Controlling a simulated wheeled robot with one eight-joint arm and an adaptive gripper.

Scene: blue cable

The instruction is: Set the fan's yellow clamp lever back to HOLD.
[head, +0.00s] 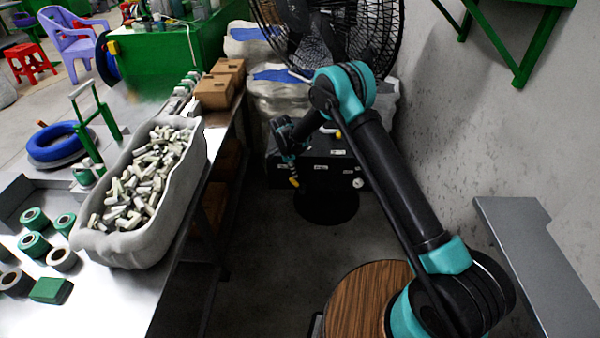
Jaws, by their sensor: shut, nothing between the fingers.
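The fan (377,30) stands at the back, a large black wire cage on a dark round base (328,208). A black box-like part (330,176) with small pale labels and a round white dial shows below the cage. The small yellow lever (294,182) shows at the left edge of this box, just below my gripper. My gripper (290,160) is shut and empty, pointing down in front of the box's left side. I cannot tell whether it touches the lever. The lever's HOLD mark is too small to read, and my arm hides part of the fan.
A metal table (100,310) on the left holds a grey tub (205,165) of pale pieces, tape rolls (33,245) and cardboard boxes (214,92). Wrapped sacks (275,85) stand behind. A grey bench (540,265) lines the right wall. The floor between (270,250) is clear.

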